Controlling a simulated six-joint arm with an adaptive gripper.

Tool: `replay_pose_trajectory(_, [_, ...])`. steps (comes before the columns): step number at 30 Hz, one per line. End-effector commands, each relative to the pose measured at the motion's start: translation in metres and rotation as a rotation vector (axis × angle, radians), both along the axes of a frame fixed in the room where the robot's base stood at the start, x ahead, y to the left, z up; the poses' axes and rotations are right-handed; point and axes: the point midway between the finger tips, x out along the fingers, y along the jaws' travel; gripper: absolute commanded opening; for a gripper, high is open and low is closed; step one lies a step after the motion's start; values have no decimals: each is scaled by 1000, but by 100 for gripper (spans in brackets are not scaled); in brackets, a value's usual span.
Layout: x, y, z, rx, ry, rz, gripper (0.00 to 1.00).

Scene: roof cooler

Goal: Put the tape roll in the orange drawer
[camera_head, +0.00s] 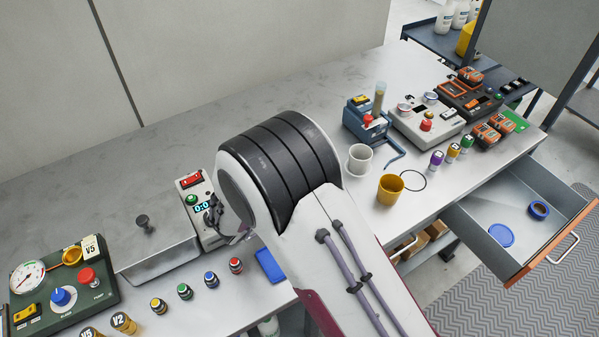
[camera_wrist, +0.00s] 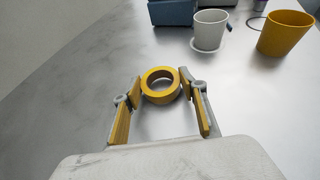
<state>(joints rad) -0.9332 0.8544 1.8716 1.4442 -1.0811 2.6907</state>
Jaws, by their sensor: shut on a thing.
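A yellow tape roll (camera_wrist: 162,98) is between the fingertips of my gripper (camera_wrist: 160,86) in the wrist view. The yellow-padded fingers are shut on its sides. In the head view my arm hides the roll and most of the gripper. The orange drawer (camera_head: 552,246) stands pulled open at the right of the head view, below the bench top.
A white cup (camera_head: 360,160) and a yellow cup (camera_head: 390,190) stand right of my arm; a black loop (camera_head: 413,180) lies beside them. Several small bottles and devices line the bench's right end. A metal-lidded bin (camera_head: 157,255) and a gauge panel (camera_head: 62,285) are at left.

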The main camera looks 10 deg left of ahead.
Motion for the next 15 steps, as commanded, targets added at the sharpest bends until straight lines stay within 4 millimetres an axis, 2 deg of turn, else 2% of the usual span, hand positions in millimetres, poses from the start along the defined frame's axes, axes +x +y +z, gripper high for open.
replay_pose_trajectory(15, [0,0,-6,1,-1,0,21])
